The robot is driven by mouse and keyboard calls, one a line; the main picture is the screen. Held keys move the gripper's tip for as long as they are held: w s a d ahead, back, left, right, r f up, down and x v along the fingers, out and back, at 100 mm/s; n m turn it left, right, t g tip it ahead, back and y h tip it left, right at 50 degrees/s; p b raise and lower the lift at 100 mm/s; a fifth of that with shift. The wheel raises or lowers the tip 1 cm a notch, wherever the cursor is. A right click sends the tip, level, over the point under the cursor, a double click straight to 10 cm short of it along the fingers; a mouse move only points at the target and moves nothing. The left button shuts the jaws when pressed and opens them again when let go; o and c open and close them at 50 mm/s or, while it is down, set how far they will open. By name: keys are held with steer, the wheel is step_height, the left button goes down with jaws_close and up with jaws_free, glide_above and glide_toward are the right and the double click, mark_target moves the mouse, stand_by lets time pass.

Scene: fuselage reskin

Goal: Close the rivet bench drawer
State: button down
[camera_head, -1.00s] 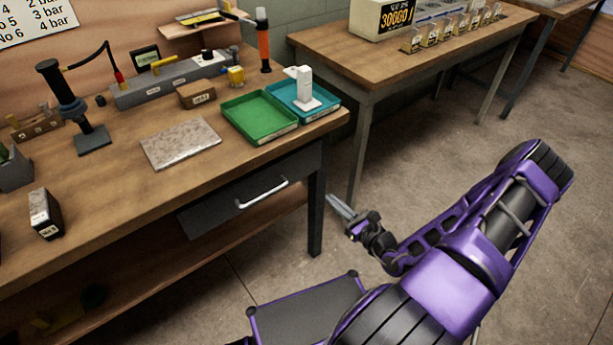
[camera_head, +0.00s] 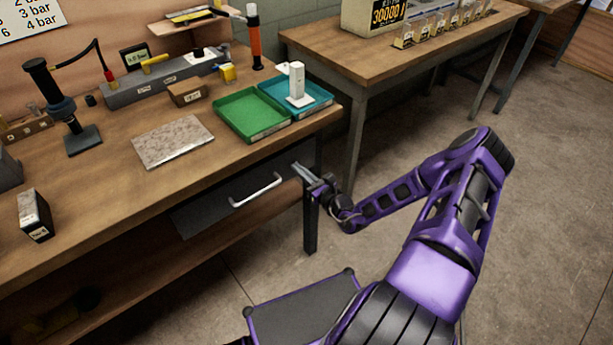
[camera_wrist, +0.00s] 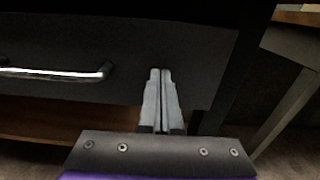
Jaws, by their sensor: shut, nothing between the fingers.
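The rivet bench drawer (camera_head: 215,200) is a dark grey front with a silver bar handle (camera_head: 257,192), under the bench top. Whether it stands slightly open is hard to tell in the head view. My gripper (camera_head: 298,170) is shut and empty, at the right end of the drawer front, to the right of the handle. In the wrist view my gripper (camera_wrist: 160,75) points at the dark drawer front (camera_wrist: 170,45), with the handle (camera_wrist: 60,73) at the left. I cannot tell whether the fingertips touch the front.
The bench top (camera_head: 105,190) carries a green tray (camera_head: 251,137), a teal tray (camera_head: 325,103) and a grey plate (camera_head: 173,142). A bench leg (camera_head: 310,225) stands just below my gripper. A second table (camera_head: 440,55) is behind at right. Floor to the right is free.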

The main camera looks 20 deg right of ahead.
mark_target(292, 161)
stand_by(0.3)
steer(key=x, duration=0.4)
steer(key=shift+r, duration=0.15)
